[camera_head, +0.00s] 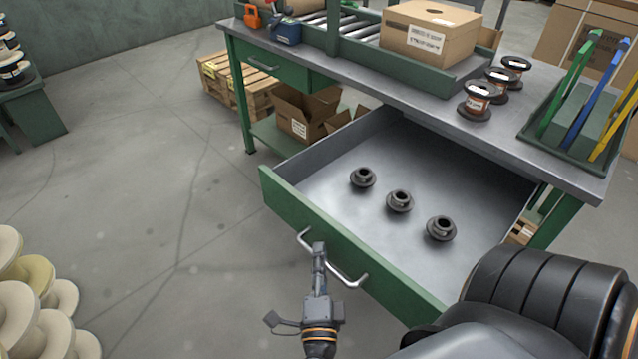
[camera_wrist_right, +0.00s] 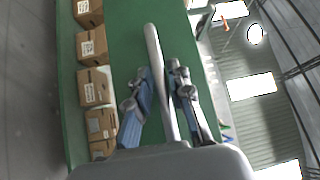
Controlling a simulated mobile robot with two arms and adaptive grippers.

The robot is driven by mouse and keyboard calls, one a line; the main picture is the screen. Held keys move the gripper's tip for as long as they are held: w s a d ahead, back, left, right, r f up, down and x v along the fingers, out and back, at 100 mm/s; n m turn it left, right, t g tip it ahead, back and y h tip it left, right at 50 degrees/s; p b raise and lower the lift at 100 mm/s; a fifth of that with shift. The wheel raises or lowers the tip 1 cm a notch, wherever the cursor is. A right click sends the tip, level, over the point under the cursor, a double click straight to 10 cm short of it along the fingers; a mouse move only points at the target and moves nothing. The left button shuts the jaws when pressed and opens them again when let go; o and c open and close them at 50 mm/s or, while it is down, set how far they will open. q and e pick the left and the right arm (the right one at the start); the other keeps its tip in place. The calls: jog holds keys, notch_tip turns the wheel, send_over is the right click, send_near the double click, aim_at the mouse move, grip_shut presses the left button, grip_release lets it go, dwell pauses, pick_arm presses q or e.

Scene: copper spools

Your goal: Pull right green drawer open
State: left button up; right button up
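The right green drawer (camera_head: 340,246) is pulled far out from under the workbench, its grey inside showing. Its curved metal handle (camera_head: 350,281) is on the green front. My right gripper (camera_head: 319,250) is at the middle of this handle. In the right wrist view, the handle bar (camera_wrist_right: 154,45) runs between the two fingertips of my right gripper (camera_wrist_right: 160,72), which look closed on it. Three dark spools (camera_head: 400,201) sit in a row in the drawer. My left gripper is not in view.
The workbench top (camera_head: 400,95) holds a cardboard box (camera_head: 432,35), copper spools (camera_head: 479,100) and a green rack (camera_head: 570,145). The left green drawer (camera_head: 262,68) is shut. Pale spools (camera_head: 30,300) are stacked at lower left. The floor left of the open drawer is clear.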

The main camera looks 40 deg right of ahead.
jog(key=shift+o, duration=0.6)
jog(key=v, duration=1.2)
jog(key=shift+w, duration=0.1)
